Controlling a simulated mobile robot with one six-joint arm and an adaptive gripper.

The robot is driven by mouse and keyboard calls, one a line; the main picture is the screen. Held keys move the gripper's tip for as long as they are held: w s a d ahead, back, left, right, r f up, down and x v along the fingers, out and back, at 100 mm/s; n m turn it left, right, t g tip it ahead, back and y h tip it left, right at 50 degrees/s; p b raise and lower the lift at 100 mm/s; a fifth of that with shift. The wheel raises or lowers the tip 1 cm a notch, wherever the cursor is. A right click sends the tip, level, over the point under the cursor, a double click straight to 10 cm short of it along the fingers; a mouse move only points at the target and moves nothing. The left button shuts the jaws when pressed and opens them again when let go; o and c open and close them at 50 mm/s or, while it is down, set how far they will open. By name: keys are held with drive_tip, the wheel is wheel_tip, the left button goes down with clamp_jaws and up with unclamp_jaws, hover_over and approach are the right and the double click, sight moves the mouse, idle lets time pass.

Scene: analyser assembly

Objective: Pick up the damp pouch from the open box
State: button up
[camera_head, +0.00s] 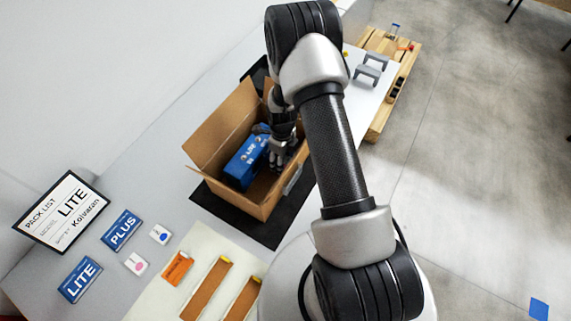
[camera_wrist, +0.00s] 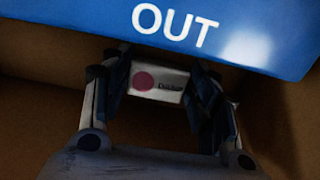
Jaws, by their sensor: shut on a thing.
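The open cardboard box (camera_head: 213,124) stands on a dark mat on the table, its flaps spread. My gripper (camera_head: 277,158) reaches down into the right part of the box. In the wrist view my gripper (camera_wrist: 160,85) is shut on the damp pouch (camera_wrist: 158,82), a small white packet with a pink dot and small dark print. The pouch lies between the two fingers, close to the blue case. In the head view the pouch is hidden by the gripper.
A blue case (camera_head: 245,160) fills the left part of the box; its side reading OUT (camera_wrist: 200,25) is just beyond the fingers. A pack list sign (camera_head: 62,212), blue cards (camera_head: 120,230), small pouches (camera_head: 136,263) and an orange card (camera_head: 176,268) lie front left. Grey brackets (camera_head: 370,72) stand behind.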

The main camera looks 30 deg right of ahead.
drive_tip(key=shift+c, duration=0.9)
drive_tip(key=shift+r, duration=0.1)
